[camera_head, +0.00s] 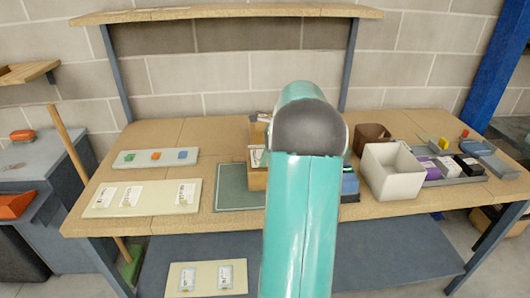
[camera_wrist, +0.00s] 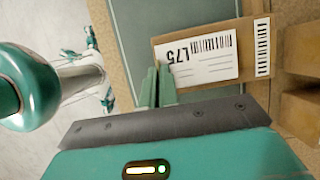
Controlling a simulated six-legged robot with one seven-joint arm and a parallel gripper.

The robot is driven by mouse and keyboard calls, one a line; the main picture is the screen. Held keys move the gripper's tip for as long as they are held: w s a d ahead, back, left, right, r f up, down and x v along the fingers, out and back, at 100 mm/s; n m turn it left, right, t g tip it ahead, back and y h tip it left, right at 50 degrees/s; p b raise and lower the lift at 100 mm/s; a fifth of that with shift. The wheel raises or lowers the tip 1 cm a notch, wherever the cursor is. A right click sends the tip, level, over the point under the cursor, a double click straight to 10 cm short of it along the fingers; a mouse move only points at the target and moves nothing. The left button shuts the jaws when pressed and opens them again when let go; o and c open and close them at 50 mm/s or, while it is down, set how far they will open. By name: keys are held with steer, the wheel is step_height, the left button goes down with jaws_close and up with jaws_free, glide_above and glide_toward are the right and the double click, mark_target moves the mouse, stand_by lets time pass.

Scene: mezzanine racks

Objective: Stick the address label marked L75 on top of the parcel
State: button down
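The parcel (camera_wrist: 262,66) is a brown cardboard box; in the wrist view a white barcode strip runs along its right end. The address label marked L75 (camera_wrist: 206,58), white with a barcode, shows over the parcel's top face and looks flat against it, its print upside down. My gripper (camera_wrist: 157,72) has its two green fingers close together at the label's lower left corner. I see no clear grip on the label. In the head view the parcel (camera_head: 258,181) is partly hidden behind my arm, and my gripper is hidden.
A cream board (camera_head: 147,207) with several labels lies left, with a pale tray (camera_head: 133,158) of coloured blocks behind. A white bin (camera_head: 391,173) and a grey tray (camera_head: 480,178) of small boxes stand right.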

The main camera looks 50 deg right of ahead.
steer(key=shift+f, duration=0.4)
steer(key=shift+f, duration=0.6)
stand_by(2.2)
steer(key=c, duration=1.6)
jaws_free()
steer(key=shift+o, duration=1.3)
steer(key=shift+r, duration=0.1)
steer(key=shift+r, duration=3.5)
